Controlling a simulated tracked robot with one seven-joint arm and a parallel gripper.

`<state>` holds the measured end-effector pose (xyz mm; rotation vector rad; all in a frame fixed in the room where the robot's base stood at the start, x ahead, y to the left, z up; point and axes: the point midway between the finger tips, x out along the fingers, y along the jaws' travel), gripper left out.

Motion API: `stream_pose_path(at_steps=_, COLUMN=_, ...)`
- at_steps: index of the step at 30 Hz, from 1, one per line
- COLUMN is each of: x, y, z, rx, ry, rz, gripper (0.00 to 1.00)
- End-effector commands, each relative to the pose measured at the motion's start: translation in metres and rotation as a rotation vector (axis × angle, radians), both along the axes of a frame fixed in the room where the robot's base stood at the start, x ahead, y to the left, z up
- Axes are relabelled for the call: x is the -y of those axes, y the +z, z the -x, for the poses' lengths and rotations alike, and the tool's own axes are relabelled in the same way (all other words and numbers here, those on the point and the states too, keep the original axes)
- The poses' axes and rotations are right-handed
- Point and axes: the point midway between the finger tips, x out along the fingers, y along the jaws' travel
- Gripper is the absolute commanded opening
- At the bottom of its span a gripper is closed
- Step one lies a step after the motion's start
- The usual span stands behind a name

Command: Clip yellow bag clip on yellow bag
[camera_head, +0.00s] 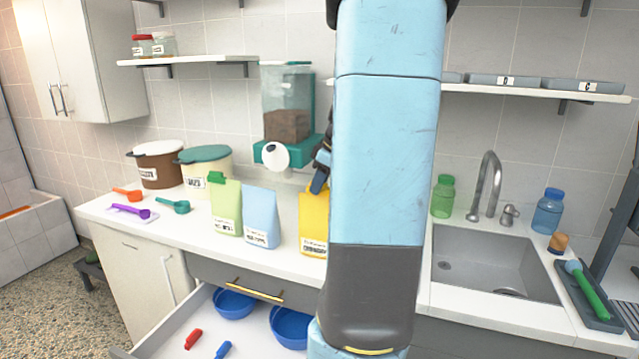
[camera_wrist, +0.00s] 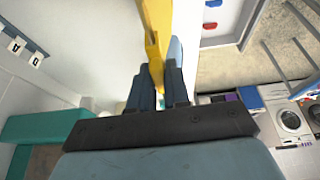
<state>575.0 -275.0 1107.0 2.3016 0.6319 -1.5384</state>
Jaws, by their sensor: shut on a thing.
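The yellow bag (camera_head: 314,220) stands upright on the white counter, right of the light-blue bag. In the wrist view its yellow edge (camera_wrist: 154,18) runs down to the fingers. My gripper (camera_head: 319,178) is at the top of the yellow bag. In the wrist view my gripper (camera_wrist: 160,84) is shut on a narrow yellow piece, the yellow bag clip (camera_wrist: 157,66), at the bag's top edge. Clip and bag blend in colour, so I cannot tell how far the clip sits over the edge. In the head view my arm hides the bag's right side and the clip.
The green bag (camera_head: 227,207) wears a green clip (camera_head: 216,178); the light-blue bag (camera_head: 262,217) stands beside it. Below, an open drawer holds blue bowls (camera_head: 234,303), a red clip (camera_head: 193,339) and a blue clip (camera_head: 223,350). A dispenser (camera_head: 287,105) hangs behind; the sink (camera_head: 490,262) is right.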

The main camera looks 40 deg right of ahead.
Motion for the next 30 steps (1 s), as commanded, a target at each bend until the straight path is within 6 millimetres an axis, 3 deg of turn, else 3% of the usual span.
stream_pose_path(at_steps=30, x=0.0000, y=-0.0071, z=0.0001, rx=0.000, ry=0.000, rz=0.000, gripper=0.00)
